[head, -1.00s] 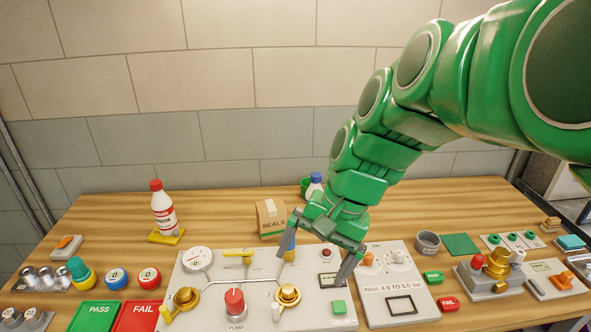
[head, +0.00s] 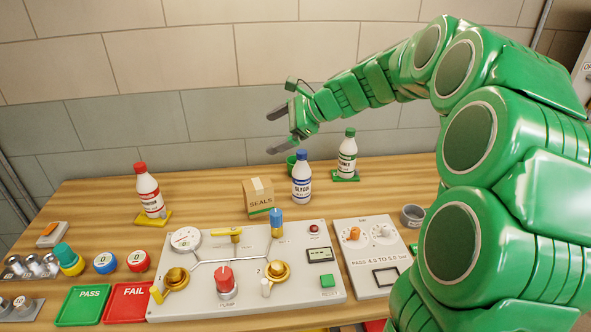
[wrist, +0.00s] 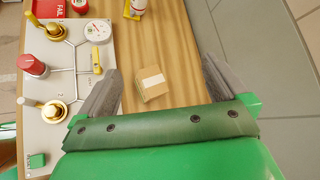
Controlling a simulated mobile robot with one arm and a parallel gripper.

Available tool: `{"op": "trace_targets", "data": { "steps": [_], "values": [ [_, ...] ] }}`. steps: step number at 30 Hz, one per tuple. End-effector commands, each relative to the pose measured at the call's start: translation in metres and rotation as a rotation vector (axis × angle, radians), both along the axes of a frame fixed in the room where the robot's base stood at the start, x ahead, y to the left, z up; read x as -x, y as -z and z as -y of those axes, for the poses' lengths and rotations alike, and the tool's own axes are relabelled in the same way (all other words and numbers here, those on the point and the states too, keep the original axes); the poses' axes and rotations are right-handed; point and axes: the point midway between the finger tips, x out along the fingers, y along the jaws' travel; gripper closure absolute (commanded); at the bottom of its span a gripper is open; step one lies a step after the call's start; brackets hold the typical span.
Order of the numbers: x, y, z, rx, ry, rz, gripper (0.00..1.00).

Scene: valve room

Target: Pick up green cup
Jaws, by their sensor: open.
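The green cup (head: 291,164) stands on the wooden table at the back, partly hidden behind the white bottle with a blue cap (head: 302,178). My gripper (head: 276,131) is open and empty, raised in front of the back wall. In the head picture it lies just above the cup and slightly to its left, apart from it. In the wrist view the spread jaws (wrist: 160,90) have the cardboard box (wrist: 152,86) between them in the picture, below and not touched. The cup does not show there.
The SEALS box (head: 259,196) stands left of the blue-capped bottle. A green-capped bottle (head: 347,155) stands right of the cup, a red-capped bottle (head: 149,192) far left. The valve panel (head: 240,287) fills the front. Bare table lies between box and red-capped bottle.

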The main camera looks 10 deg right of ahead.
Motion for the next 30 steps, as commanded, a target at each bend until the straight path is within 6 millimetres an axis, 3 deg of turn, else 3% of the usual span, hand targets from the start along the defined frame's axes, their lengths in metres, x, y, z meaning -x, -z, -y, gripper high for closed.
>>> {"op": "trace_targets", "data": {
  "steps": [6, 12, 18, 30],
  "values": [
    [-0.069, 0.011, 0.033, -0.158, 0.21, -0.088, 0.0],
    [-0.12, 0.024, 0.068, -0.289, 0.381, -0.162, 0.0],
    [-0.148, 0.034, 0.092, -0.369, 0.48, -0.207, 0.0],
    [-0.185, 0.052, 0.132, -0.479, 0.623, -0.265, 0.0]
  ]
}}
